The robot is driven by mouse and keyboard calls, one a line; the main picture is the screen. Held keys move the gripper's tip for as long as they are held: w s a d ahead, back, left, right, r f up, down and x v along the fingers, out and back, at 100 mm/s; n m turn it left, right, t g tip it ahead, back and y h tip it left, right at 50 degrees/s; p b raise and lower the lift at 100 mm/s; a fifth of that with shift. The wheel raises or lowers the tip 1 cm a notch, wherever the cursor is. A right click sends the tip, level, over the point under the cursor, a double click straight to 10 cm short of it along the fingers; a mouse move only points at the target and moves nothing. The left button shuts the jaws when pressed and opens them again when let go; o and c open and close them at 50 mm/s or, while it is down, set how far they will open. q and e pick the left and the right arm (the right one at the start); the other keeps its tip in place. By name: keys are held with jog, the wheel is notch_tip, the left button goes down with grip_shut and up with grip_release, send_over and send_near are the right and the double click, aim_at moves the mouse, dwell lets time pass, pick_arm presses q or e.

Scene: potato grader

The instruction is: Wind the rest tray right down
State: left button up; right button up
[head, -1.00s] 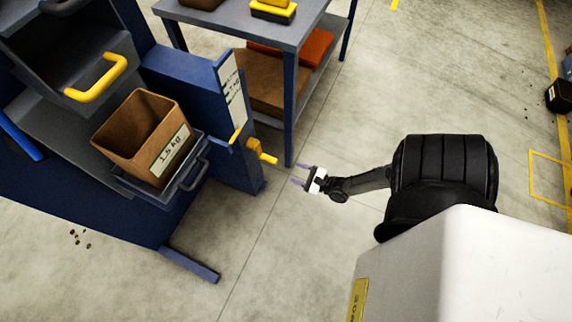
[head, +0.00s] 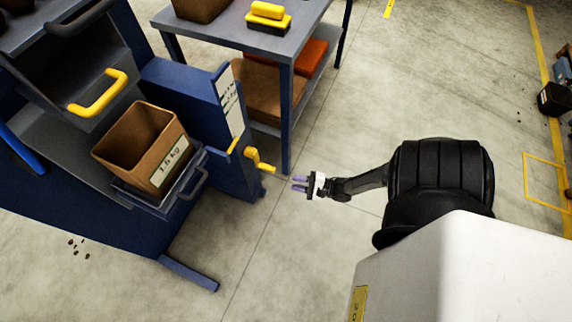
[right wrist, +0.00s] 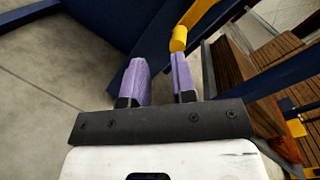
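The rest tray (head: 134,196) is a dark tray with a grey loop handle, on the front of the blue grader (head: 180,85). A brown box labelled 1.5 kg (head: 128,142) stands tilted on it. A yellow crank (head: 258,161) sticks out from the grader's blue post, below a white scale strip (head: 230,98). My right gripper (head: 298,184) is open and empty, a short gap to the right of the crank. In the right wrist view, its purple fingers (right wrist: 158,82) stand apart, with the yellow crank handle (right wrist: 180,38) just beyond the right-hand fingertip. My left gripper is not in view.
A grey-topped blue table (head: 240,30) with a yellow-and-black item (head: 268,17) stands behind the crank; brown and orange boxes lie on its lower shelf. A drawer with a yellow handle (head: 98,93) is above the box. The floor (head: 310,250) around my right gripper is clear.

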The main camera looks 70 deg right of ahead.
jog(key=w+d+r+n+g+y, duration=0.1)
jog(key=n+y, duration=0.1)
jog(key=n, duration=0.2)
jog(key=w+r+n+g+y+p, duration=0.1)
jog(key=w+n+g+y, duration=0.1)
jog(key=n, duration=0.3)
jog(key=w+d+r+n+g+y, duration=0.1)
jog(key=w+n+g+y, duration=0.1)
jog(key=n, duration=0.2)
jog(key=shift+w+d+r+y+p, duration=0.15)
jog(key=shift+d+r+y+p, duration=0.15)
jog(key=shift+d+p, duration=0.1)
grip_shut()
jog(key=w+d+r+n+g+h+p, duration=0.25)
jog(key=d+n+g, duration=0.45)
jog(key=d+n, duration=0.5)
jog(key=w+a+f+b, duration=0.4)
jog(key=a+f+b, duration=0.2)
jog(key=a+b, duration=0.1)
jog(key=shift+w+a+n+h, duration=0.15)
jog(key=shift+a+n+h, duration=0.2)
jog(key=shift+a, duration=0.25)
